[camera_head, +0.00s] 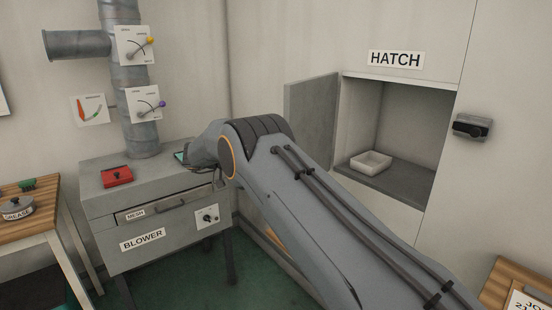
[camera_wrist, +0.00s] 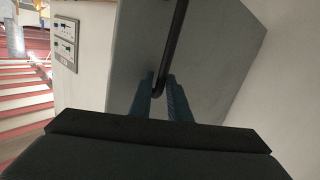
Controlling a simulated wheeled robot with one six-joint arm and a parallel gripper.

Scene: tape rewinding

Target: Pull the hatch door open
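The hatch door (camera_head: 311,122) is a grey panel that stands swung out at the left of the hatch opening (camera_head: 404,128), so the inside shows. In the wrist view the door (camera_wrist: 205,60) fills the middle, with a dark bar handle (camera_wrist: 173,45) on its face. My gripper (camera_wrist: 162,92) has one finger on each side of the handle's lower end and appears shut on it. In the head view my arm covers the lower part of the door, and I cannot make out the fingers or the handle there.
A white tray (camera_head: 371,162) lies inside the hatch. A dark latch (camera_head: 472,127) is on the wall right of the hatch.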

